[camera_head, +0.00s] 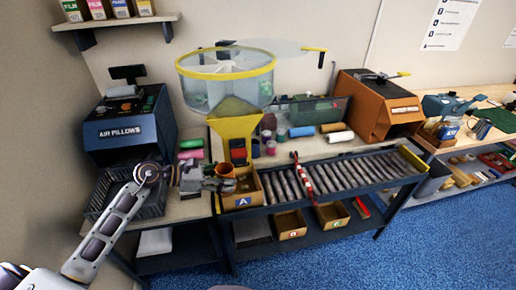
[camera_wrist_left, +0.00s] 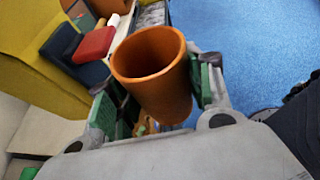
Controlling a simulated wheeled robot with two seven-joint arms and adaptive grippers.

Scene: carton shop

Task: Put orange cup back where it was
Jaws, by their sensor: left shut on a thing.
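The orange cup (camera_wrist_left: 165,95) is between the fingers of my left gripper (camera_wrist_left: 155,90), its open rim facing the camera in the left wrist view. The left gripper is shut on it. In the head view the cup (camera_head: 225,170) is small, at the end of my left gripper (camera_head: 215,180), just left of and near the cardboard box marked A (camera_head: 243,202). Whether the cup touches anything below is hidden. My right gripper is not seen in either view.
A yellow funnel (camera_head: 235,128) stands behind the box under a clear drum. A roller conveyor (camera_head: 330,178) runs to the right. The blue air pillow machine (camera_head: 128,125) and a dark crate (camera_head: 100,200) are left. Colored rolls (camera_head: 190,155) lie behind the gripper.

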